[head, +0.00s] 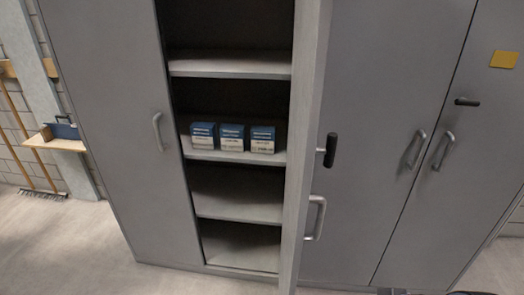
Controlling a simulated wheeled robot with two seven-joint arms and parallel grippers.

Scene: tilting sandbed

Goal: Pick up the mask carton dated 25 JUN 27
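Three small blue-and-white cartons stand side by side on a middle shelf of the open cabinet: a left carton (203,136), a middle carton (231,138) and a right carton (262,140). They look alike. Each has a blue upper part and a white lower part with dark print, too small to read, so I cannot tell which is dated 25 JUN 27. Neither of my grippers can be made out. Small dark pieces cut off at the bottom right edge are too little to identify.
The cartons' shelf (272,157) has shelves above and below that look empty. An open door (306,130) stands edge-on just right of the opening. Closed grey doors with handles flank it. A wall ledge (56,144) and rake (42,194) are at far left. The floor (62,245) at left is clear.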

